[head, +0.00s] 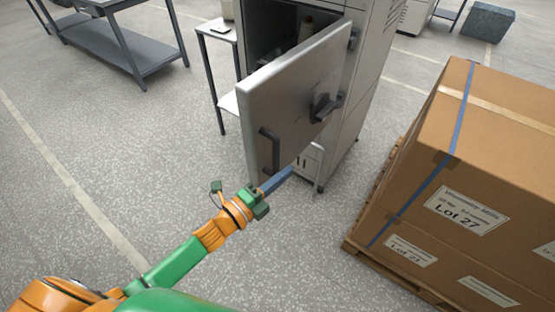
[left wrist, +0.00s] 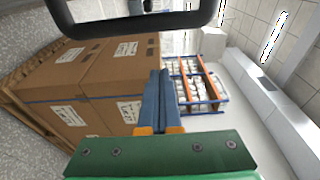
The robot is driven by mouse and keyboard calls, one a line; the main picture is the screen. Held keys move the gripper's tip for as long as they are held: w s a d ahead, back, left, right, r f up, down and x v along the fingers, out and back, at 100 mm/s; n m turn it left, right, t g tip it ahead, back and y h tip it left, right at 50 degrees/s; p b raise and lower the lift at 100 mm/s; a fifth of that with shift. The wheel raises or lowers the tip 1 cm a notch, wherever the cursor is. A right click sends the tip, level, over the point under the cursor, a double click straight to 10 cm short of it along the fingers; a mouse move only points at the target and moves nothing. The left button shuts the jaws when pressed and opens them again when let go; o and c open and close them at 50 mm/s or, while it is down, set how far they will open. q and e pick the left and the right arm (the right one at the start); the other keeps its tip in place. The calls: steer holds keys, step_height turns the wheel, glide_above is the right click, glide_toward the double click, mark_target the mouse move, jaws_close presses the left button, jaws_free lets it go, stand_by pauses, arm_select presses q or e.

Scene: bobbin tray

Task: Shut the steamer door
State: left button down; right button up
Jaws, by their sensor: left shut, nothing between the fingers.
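The steamer (head: 366,95) is a tall grey cabinet at the top centre of the head view. Its door (head: 290,92) stands wide open, swung toward me, hinged on the right, with a dark bar handle (head: 268,150) near its free edge and a dark latch on its face. Part of the interior shows behind it. My left gripper (head: 290,170) is shut and empty, its blue fingers by the door's lower edge, just below the handle. In the left wrist view the shut fingers (left wrist: 160,80) point ahead, and a dark bar, apparently the handle (left wrist: 130,27), crosses the top. Contact cannot be told. My right gripper is out of view.
Large cardboard boxes (head: 450,195) on a wooden pallet (head: 385,265) stand close on the right. A small side table (head: 220,35) is left of the steamer, and a grey bench (head: 120,45) is at the upper left. The floor at left is clear.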

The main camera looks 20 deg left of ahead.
mark_target(277, 163)
arm_select(q)
steer(key=w+a, duration=0.1)
steer(key=w+a+p, duration=0.1)
steer(key=w, duration=0.1)
steer(key=shift+w+a, duration=0.2)
steer(key=shift+w, duration=0.05)
stand_by(0.4)
